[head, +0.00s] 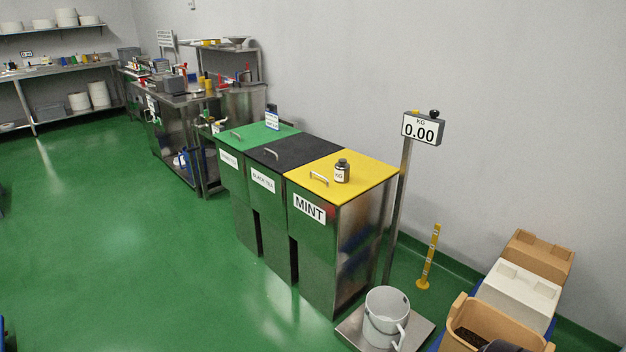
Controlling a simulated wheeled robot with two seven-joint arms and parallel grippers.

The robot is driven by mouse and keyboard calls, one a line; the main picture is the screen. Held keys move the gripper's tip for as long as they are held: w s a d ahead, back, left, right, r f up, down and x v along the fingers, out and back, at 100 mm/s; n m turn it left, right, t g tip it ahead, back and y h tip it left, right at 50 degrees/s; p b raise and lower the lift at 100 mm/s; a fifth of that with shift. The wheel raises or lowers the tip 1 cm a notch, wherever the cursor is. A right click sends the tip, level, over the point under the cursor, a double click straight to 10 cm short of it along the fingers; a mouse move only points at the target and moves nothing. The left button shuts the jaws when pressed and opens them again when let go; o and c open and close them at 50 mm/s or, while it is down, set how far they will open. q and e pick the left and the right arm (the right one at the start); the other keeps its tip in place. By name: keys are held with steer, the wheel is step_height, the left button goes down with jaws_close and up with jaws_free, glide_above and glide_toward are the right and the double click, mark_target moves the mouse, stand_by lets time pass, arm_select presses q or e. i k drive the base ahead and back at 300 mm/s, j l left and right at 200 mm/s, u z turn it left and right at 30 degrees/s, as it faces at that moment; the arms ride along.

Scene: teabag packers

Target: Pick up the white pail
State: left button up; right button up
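A white pail (386,318) stands upright on the steel platform of a floor scale (350,330) at the bottom of the head view, right of centre. Its open top faces up, and a handle hangs at its front right side. The scale's display (422,128) on a tall post reads 0.00 KG. Neither of my grippers shows in the head view.
Steel bins with green, black and yellow (370,172) lids stand left of the scale. A small dark bottle (342,171) sits on the yellow lid. Tan and white crates (518,294) are at the right, beside a yellow post (429,258). Green floor (130,240) is clear at left.

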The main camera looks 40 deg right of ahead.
mark_target(386, 312)
steer(key=i+z, duration=0.4)
steer(key=i+j+z, duration=0.4)
steer(key=i, duration=0.15)
steer(key=i+j+z, duration=0.4)
steer(key=i+l, duration=0.1)
